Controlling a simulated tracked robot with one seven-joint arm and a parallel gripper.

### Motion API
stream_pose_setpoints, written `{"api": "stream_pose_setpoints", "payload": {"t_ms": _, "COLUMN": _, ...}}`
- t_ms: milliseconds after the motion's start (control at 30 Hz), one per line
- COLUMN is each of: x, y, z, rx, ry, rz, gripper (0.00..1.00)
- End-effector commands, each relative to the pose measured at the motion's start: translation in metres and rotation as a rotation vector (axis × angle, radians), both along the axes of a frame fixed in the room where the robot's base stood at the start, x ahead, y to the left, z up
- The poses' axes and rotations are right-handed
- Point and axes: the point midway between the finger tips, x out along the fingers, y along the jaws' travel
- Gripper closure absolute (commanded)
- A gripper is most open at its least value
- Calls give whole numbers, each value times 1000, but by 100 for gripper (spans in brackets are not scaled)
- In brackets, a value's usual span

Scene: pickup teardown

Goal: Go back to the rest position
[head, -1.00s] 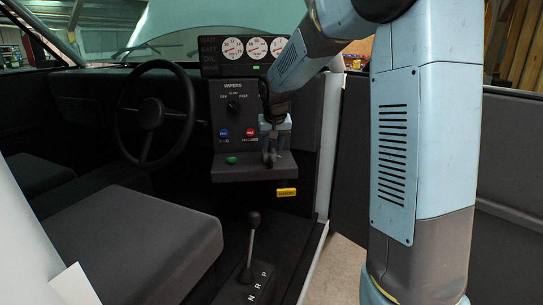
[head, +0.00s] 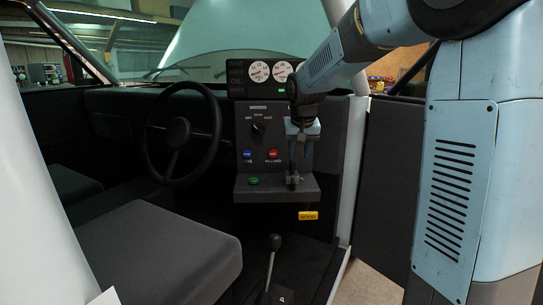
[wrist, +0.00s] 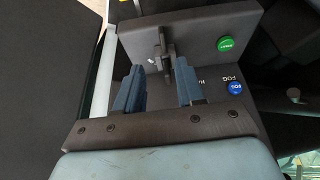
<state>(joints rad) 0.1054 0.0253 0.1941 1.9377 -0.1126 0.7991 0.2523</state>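My gripper (head: 300,180) is in front of the right part of the dashboard's centre panel (head: 225,180), its fingers pointing down by the small ledge (head: 262,192). In the wrist view the two blue fingers (wrist: 158,92) are parted with a wide gap and nothing is held between them. A dark cross-shaped knob or lever (wrist: 166,45) on the ledge shows just beyond the fingertips, apart from them as far as I can tell. My arm hides part of the panel and gauges in the head view.
A green button (head: 253,181), a blue button (head: 248,154) and a red button (head: 273,154) are on the panel. A yellow hood handle (head: 308,216) hangs below. The steering wheel (head: 178,135), seat (head: 160,250) and shift lever (head: 274,243) are to the left and below. An open door (head: 385,190) stands right.

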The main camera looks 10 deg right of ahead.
Motion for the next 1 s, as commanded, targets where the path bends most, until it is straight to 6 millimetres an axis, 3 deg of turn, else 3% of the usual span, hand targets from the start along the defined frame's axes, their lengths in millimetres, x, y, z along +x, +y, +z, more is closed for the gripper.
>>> {"api": "stream_pose_setpoints", "payload": {"t_ms": 200, "x": -58, "y": -6, "z": 21, "rx": -21, "ry": -22, "rz": 15, "gripper": 62}}
{"api": "stream_pose_setpoints", "payload": {"t_ms": 500, "x": -151, "y": -16, "z": 35, "rx": -35, "ry": -47, "rz": 37, "gripper": 62}}
{"api": "stream_pose_setpoints", "payload": {"t_ms": 767, "x": -228, "y": -24, "z": 30, "rx": -30, "ry": -70, "rz": 59, "gripper": 62}}
{"api": "stream_pose_setpoints", "payload": {"t_ms": 1000, "x": -291, "y": -29, "z": 14, "rx": -14, "ry": -91, "rz": 84, "gripper": 62}}
